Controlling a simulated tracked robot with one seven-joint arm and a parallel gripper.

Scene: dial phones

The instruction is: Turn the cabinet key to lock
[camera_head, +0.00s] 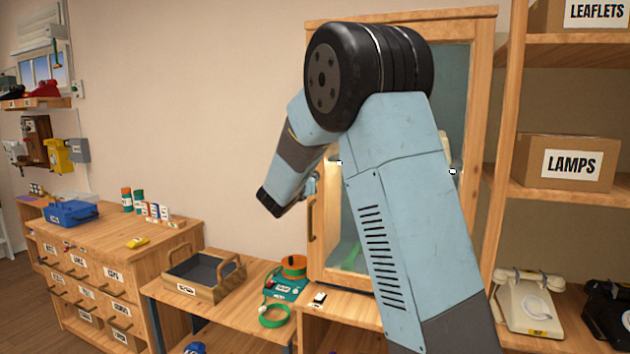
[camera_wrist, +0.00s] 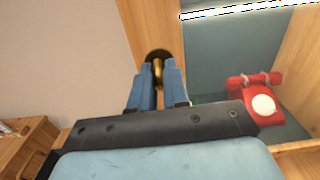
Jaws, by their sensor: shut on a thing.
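The cabinet (camera_head: 484,75) is wooden with a glass front and stands behind my arm in the head view. In the wrist view, its wooden door frame (camera_wrist: 133,22) carries a dark round lock plate (camera_wrist: 157,54). A brass key (camera_wrist: 158,70) sits at the lock plate, between the blue fingers of my gripper (camera_wrist: 158,76). My gripper is shut on the key. The fingers hide part of the key, so I cannot tell its turn angle clearly. In the head view my arm covers the lock and key.
A red phone (camera_wrist: 262,103) stands inside the cabinet. A cream phone (camera_head: 527,300) stands at right, under the LAMPS box (camera_head: 566,163).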

